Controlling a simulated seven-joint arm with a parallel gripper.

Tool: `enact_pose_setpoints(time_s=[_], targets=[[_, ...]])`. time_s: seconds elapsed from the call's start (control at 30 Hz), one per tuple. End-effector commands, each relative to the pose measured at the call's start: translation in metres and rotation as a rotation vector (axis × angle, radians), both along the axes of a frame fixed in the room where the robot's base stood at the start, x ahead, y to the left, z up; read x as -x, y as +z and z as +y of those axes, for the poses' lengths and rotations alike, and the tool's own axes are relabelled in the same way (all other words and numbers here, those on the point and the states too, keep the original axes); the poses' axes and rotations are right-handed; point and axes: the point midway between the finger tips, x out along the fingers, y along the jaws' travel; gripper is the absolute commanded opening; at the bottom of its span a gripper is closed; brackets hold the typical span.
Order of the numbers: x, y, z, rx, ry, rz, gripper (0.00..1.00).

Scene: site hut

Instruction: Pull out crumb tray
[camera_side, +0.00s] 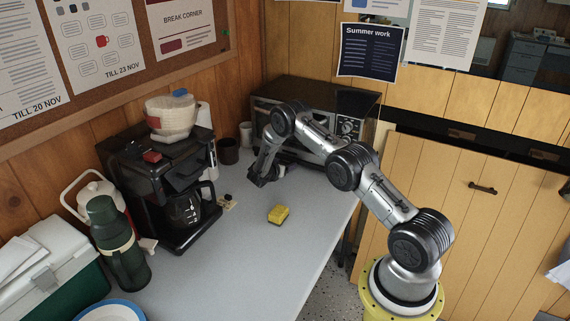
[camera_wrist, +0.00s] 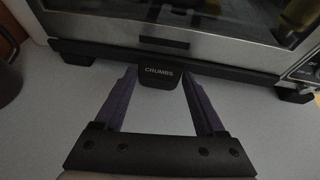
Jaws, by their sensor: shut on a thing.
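The toaster oven (camera_side: 352,106) stands at the back of the grey counter, its front also filling the top of the wrist view (camera_wrist: 110,30). A dark tab marked CRUMBS, part of the crumb tray (camera_wrist: 158,84), juts from the oven's dark lower edge, low over the counter. My gripper (camera_wrist: 158,74) has one purple finger on each side of this tab and is shut on it. In the side view my gripper (camera_side: 262,177) is low at the oven's front left; the tab is hidden there. The rest of the tray is out of sight beneath the oven.
A yellow sponge (camera_side: 278,214) lies on the counter in front of my gripper.

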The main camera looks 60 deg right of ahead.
Motion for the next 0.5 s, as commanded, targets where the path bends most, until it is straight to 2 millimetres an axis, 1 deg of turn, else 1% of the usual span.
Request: enact_pose_setpoints(time_s=[0.17,0.4,0.5], targets=[[-0.001,0.001,0.034,0.001,0.005,0.001,0.00],[-0.001,0.001,0.093,0.001,0.006,0.001,0.00],[-0.001,0.001,0.115,0.002,0.004,0.000,0.00]])
